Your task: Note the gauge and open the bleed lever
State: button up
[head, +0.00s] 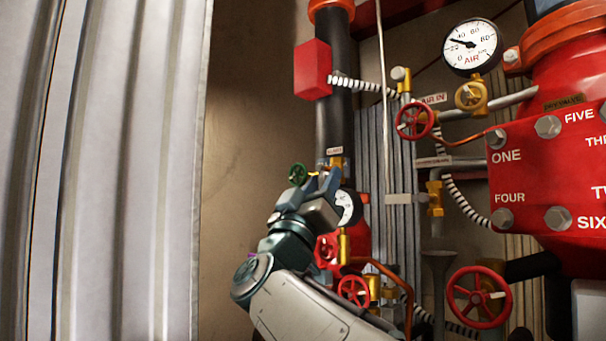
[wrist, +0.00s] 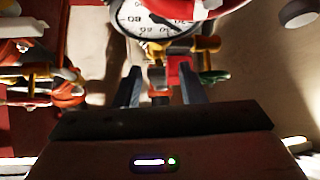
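My gripper (head: 314,184) is raised at the pipework in the middle of the head view. In the wrist view its two blue fingers (wrist: 161,88) stand apart. A small red piece (wrist: 178,70) on a brass fitting shows beyond and between them; I cannot tell if it is the bleed lever or if the fingers touch it. A white gauge (head: 347,208) is partly hidden behind my gripper; a dial (wrist: 160,17) also shows cut off in the wrist view. The AIR gauge (head: 472,46) shows clearly, its needle between about 20 and 40.
A green handwheel (head: 298,174) is close beside my gripper. Red handwheels (head: 415,120) (head: 353,291) (head: 479,296) sit on pipes at the right and below. A red box (head: 313,69) is on the dark pipe above. A bolted red plate (head: 545,180) fills the right; a corrugated panel (head: 110,170) the left.

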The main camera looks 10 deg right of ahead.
jog(key=shift+w+d+r, duration=0.2)
jog(key=shift+w+d, duration=0.05)
grip_shut()
jog(key=m+g+h, duration=0.1)
jog(key=m+h+b, duration=0.1)
jog(key=shift+w+a+f+m+g, duration=0.1)
jog(key=shift+a+f+m+g, duration=0.05)
jog(key=shift+m+g, duration=0.25)
jog(key=shift+w+m+g+h+b, duration=0.1)
jog(key=shift+m+g+h+b, duration=0.2)
jog(key=shift+m+g+h, duration=1.35)
jog(key=shift+y, duration=0.35)
grip_release()
jog(key=shift+a, duration=0.1)
